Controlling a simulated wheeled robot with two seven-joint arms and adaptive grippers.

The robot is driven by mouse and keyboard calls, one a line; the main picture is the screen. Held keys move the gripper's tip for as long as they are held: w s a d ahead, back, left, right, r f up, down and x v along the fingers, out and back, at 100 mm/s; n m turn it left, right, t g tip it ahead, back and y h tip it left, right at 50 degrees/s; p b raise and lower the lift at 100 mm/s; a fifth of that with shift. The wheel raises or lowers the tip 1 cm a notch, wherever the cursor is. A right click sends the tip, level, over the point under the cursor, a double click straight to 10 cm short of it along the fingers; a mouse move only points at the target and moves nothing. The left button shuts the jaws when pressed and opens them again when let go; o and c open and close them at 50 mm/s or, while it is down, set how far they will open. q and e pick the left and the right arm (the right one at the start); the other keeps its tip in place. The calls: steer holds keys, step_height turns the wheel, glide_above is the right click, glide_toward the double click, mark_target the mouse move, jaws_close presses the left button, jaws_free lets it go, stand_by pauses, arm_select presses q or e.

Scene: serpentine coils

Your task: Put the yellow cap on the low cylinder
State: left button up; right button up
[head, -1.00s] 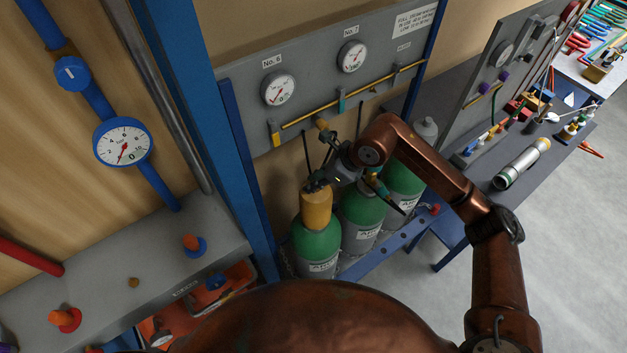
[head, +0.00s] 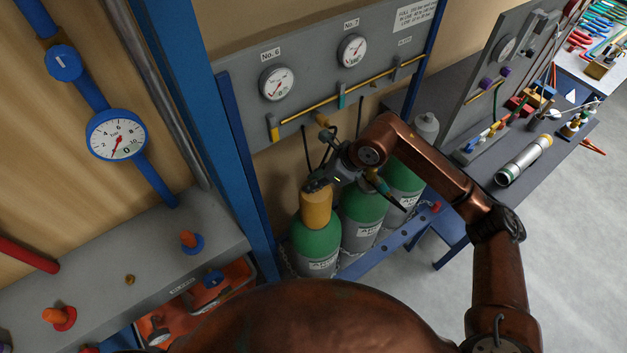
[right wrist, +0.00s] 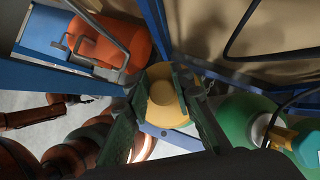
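The yellow cap (head: 316,208) shows in the head view directly above the green shoulder of the leftmost, lowest gas cylinder (head: 316,243). My right gripper (head: 318,185) comes down on the cap from above. In the right wrist view the two dark fingers (right wrist: 161,85) lie against opposite sides of the cap (right wrist: 168,108), shut on it. The cap looks upright. Its lower edge overlaps the cylinder's top in the head view, and I cannot tell whether they touch. The cylinder's neck is hidden. My left gripper is not in view.
Two more green cylinders (head: 362,208) (head: 404,178) stand close to the right. A gauge panel (head: 310,60) with a yellow pipe is behind. A blue rail (head: 385,245) runs along the front. A blue post (head: 195,110) and a grey shelf with pegs (head: 110,275) are on the left.

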steer(key=o, duration=0.4)
steer(key=shift+f, duration=0.1)
